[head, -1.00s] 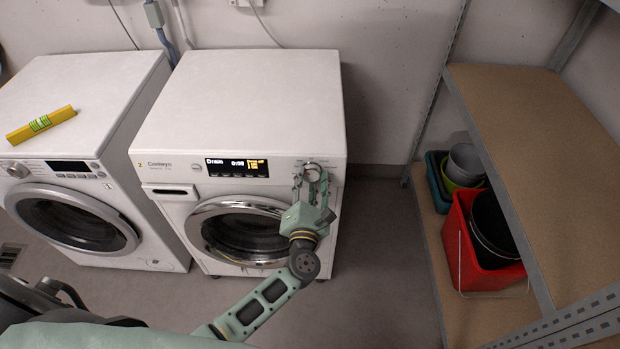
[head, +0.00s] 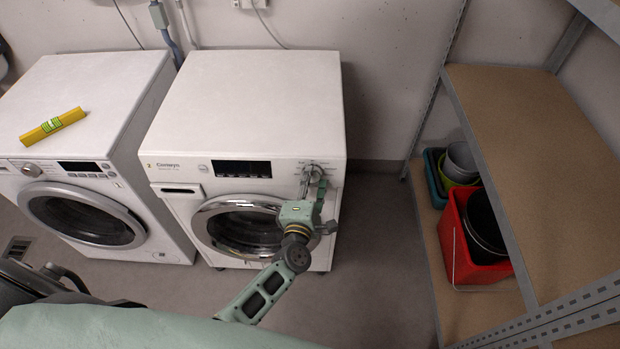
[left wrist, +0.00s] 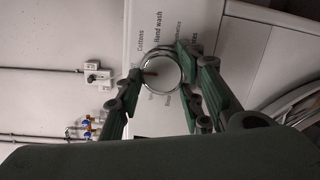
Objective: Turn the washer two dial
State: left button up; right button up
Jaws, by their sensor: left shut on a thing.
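Washer two (head: 250,95) is the white machine on the right, with a "2" on its front panel. Its round silver dial (head: 312,167) sits at the panel's right end, partly hidden by my fingers. The left wrist view shows the dial (left wrist: 161,72) face-on, with a reddish pointer mark and programme labels around it such as "Cottons" and "Hand wash". The washer's display (head: 240,169) is dark. My right gripper is not in view.
Another white washer (head: 75,90) stands on the left, with a yellow spirit level (head: 53,127) on top. A shelf unit (head: 530,150) with a red bucket (head: 470,250) and other tubs stands on the right. Grey floor is clear between washer and shelf.

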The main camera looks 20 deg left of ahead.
pick_arm(q)
jog(key=shift+w+r, duration=0.2)
jog(key=shift+r, duration=0.25)
jog(key=o, duration=1)
jog(key=shift+d, duration=0.1)
jog(key=shift+o, duration=0.5)
jog(key=shift+f, duration=0.2)
jog(key=shift+s, duration=0.1)
jog(key=shift+s+f, duration=0.1)
jog(key=s+d+r, duration=0.1)
jog(key=s, duration=1)
jog(key=shift+s+d, duration=0.3)
